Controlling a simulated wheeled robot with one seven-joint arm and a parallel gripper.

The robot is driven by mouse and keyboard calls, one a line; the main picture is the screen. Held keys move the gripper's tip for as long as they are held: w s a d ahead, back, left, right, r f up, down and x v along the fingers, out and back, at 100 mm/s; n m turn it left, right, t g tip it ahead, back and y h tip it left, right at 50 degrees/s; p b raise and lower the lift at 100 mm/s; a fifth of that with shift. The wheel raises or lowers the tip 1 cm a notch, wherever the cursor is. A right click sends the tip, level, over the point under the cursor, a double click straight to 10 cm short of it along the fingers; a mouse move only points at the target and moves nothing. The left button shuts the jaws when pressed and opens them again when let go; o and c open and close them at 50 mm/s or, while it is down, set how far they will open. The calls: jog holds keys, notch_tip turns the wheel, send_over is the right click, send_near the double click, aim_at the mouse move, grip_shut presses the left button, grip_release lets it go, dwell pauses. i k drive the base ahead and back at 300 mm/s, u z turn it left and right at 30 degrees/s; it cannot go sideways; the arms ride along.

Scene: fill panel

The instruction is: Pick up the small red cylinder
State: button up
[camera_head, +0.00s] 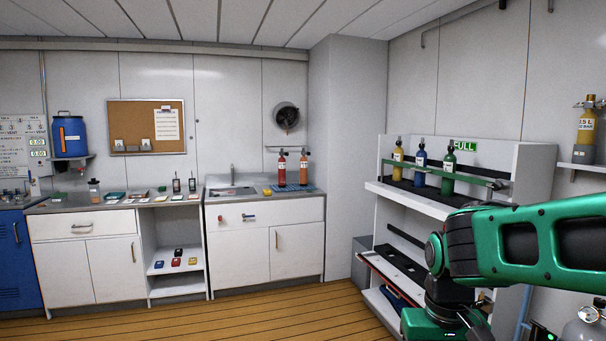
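A small red cylinder (282,171) with a dark valve top stands upright on the counter, right of the sink. A similar orange-red cylinder (303,169) stands just to its right, at the edge of a blue mat. My green and black arm is folded at the right, far from both cylinders. My gripper (474,321) seems to be the dark part at the bottom edge, partly cut off, and its fingers cannot be made out clearly. Nothing is seen held in it.
The white counter (265,211) has a sink (232,190) and small items. A white rack (413,203) at right holds yellow, blue and green cylinders behind a green bar. My arm overlaps the rack in view. The wooden floor (245,318) before the counter is clear.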

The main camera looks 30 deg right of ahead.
aim_at(282, 160)
jog(key=z, duration=0.25)
jog(key=i, duration=1.3)
jog(key=z, duration=0.45)
jog(key=i, duration=3.45)
jog(key=u, duration=0.5)
jog(key=i, duration=1.55)
jog(key=u, duration=0.4)
